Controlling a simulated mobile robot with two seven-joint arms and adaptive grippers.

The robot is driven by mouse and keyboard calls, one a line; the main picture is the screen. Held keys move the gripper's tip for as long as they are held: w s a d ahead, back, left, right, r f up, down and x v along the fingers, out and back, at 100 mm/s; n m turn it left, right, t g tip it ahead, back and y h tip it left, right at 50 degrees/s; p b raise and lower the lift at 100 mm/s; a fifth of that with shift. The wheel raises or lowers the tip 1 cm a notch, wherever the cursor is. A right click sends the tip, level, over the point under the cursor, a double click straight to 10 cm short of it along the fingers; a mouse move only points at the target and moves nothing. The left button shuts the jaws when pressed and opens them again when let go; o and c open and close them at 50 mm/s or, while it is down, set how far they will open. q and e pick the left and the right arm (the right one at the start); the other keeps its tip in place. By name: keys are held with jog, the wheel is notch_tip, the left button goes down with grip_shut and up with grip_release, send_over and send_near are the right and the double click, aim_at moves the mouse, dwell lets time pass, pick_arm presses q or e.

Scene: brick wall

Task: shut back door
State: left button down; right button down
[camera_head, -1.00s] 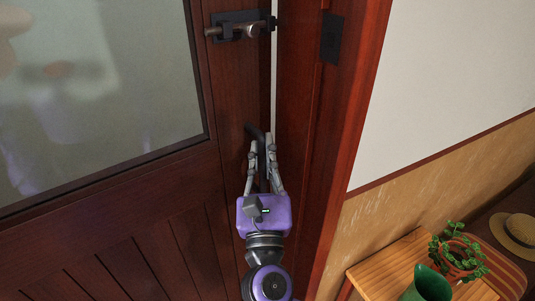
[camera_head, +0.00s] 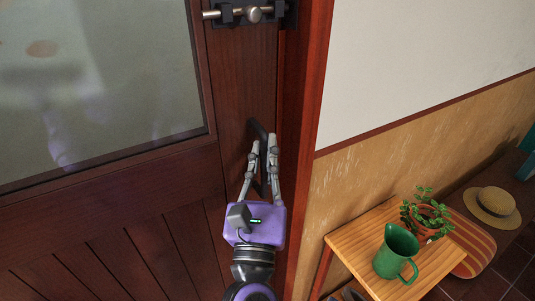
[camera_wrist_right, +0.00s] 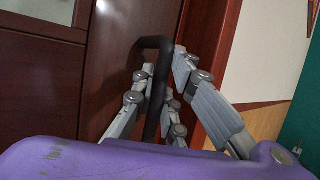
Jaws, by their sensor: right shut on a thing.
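The back door (camera_head: 118,180) is dark red-brown wood with a glass pane (camera_head: 95,85). Its right edge now lies close along the red door frame (camera_head: 307,130), with no bright gap showing. A black door handle (camera_head: 257,131) is near that edge. My right gripper (camera_head: 263,147) is shut on the handle, its grey fingers on both sides of it. The right wrist view shows the curved black handle (camera_wrist_right: 154,80) between the fingers (camera_wrist_right: 158,90). A metal slide bolt (camera_head: 252,14) is higher on the door. My left gripper is not in view.
To the right, a wooden table (camera_head: 350,245) holds a green pitcher (camera_head: 395,252) and a potted plant (camera_head: 428,217). A straw hat (camera_head: 492,205) lies farther right. The wall (camera_head: 410,70) right of the frame is bare.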

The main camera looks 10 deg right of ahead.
jog(key=shift+d+f, duration=0.1)
jog(key=shift+f, duration=0.05)
jog(key=c, duration=2)
grip_release()
jog(key=shift+s, duration=0.15)
jog(key=shift+o, duration=1.2)
jog(key=shift+s+r, duration=0.2)
jog(key=v, duration=1.2)
